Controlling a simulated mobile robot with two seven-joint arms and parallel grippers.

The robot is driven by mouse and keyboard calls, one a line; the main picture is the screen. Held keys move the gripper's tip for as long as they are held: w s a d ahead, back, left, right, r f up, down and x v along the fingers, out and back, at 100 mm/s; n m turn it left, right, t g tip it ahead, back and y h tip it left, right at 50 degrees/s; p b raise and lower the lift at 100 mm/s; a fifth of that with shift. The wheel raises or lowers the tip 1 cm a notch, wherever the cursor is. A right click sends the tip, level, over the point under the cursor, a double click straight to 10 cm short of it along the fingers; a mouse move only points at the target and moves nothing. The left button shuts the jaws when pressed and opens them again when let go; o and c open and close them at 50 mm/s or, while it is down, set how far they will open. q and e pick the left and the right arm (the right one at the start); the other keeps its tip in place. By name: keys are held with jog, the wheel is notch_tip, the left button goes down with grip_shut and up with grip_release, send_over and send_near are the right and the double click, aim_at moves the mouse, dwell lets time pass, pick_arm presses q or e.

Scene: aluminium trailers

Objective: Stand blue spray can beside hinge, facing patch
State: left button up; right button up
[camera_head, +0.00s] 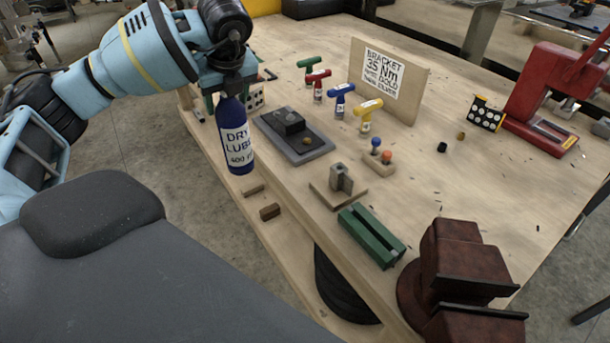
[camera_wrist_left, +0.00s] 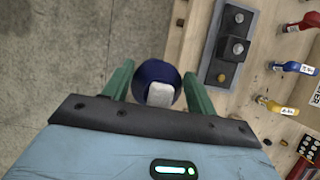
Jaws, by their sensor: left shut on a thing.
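The blue spray can (camera_head: 235,138), with a white "DRY LUBE" label, hangs upright in my left gripper (camera_head: 231,90). The label faces the head camera. In the left wrist view I look down on the can's top (camera_wrist_left: 158,82) and white nozzle between the green fingers of the left gripper (camera_wrist_left: 159,90). The can is off the left edge of the bench, over the floor side. A grey metal piece (camera_head: 341,180) on a small wooden plate stands near the bench's front edge; I cannot tell if it is the hinge. No patch is clearly identifiable. My right gripper is out of view.
The wooden bench (camera_head: 445,185) carries a dark grey tray (camera_head: 312,152), several coloured T-handle tools, a green block (camera_head: 371,236), a brown vise (camera_head: 455,270), a sign board (camera_head: 413,100) and a red press (camera_head: 545,95). The right middle of the bench is mostly clear.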

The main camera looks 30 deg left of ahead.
pick_arm(q)
jog(key=shift+r, duration=0.1)
jog(key=shift+w+d, duration=0.3)
jog(key=shift+d, duration=0.05)
jog(key=w+d, duration=0.3)
jog(key=w+d+f, duration=0.1)
jog(key=w+d, duration=0.2)
jog(key=d, duration=0.1)
jog(key=w+d, duration=0.3)
jog(key=shift+d+f, duration=0.2)
jog(key=shift+d, duration=0.2)
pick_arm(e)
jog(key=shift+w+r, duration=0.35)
pick_arm(q)
jog(key=shift+w, duration=0.1)
jog(key=shift+w+d+f+p, duration=0.15)
jog(key=shift+f+p, duration=0.05)
jog(key=shift+f, duration=0.7)
jog(key=shift+w+d+f+p, duration=0.1)
jog(key=shift+d+f+p, duration=0.05)
jog(key=shift+f, duration=0.75)
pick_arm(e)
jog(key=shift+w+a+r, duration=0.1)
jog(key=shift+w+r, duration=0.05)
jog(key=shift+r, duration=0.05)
